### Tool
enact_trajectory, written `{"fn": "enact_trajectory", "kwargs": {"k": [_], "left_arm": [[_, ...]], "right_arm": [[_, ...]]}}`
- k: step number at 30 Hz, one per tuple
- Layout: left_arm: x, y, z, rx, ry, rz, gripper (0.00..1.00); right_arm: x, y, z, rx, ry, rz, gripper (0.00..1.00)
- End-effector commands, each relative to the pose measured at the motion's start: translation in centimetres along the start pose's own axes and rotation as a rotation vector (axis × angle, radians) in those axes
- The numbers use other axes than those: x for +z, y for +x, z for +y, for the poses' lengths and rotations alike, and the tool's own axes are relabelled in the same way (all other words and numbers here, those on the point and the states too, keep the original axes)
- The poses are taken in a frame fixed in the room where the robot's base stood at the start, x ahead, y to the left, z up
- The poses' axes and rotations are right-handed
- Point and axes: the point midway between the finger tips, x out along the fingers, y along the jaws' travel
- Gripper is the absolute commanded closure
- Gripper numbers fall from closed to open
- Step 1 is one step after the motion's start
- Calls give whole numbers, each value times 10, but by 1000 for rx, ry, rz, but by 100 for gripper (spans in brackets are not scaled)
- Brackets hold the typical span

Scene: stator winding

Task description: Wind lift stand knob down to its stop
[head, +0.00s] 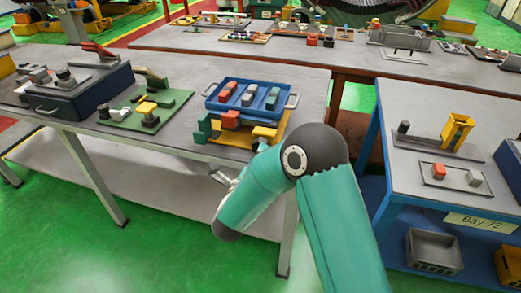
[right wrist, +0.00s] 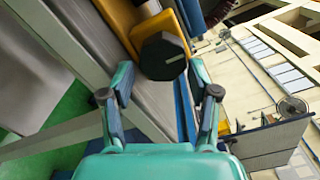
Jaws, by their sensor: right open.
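In the right wrist view a dark, faceted knob (right wrist: 163,60) with a pale line on its face sits at the end of a yellow part of the lift stand (right wrist: 125,14). My right gripper (right wrist: 160,84) is open, with its fingers below and to either side of the knob; I see no grip on it. In the head view the yellow lift stand (head: 264,133) stands at the table's front edge under a blue tray (head: 243,108). My right arm covers part of the stand's front there, and the knob cannot be made out clearly. My left gripper is not in view.
The grey table (head: 300,82) also holds a green board (head: 176,104) with small parts and a dark blue case (head: 95,92) to the left. A blue-framed bench (head: 450,195) stands at the right. Open floor (head: 160,235) lies in front.

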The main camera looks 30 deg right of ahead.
Motion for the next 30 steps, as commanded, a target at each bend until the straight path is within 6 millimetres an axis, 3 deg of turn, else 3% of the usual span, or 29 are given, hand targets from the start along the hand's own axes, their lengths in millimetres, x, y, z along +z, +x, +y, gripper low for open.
{"fn": "enact_trajectory", "kwargs": {"k": [6, 12, 18, 30], "left_arm": [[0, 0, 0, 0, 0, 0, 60], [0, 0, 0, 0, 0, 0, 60], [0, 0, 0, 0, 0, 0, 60], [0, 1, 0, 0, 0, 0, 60]], "right_arm": [[1, -46, 2, 4, -4, -7, 35], [1, -76, 1, 0, -2, -6, 35], [1, -86, 0, -2, 0, -4, 35], [1, -85, 0, -4, 1, -3, 35]]}}
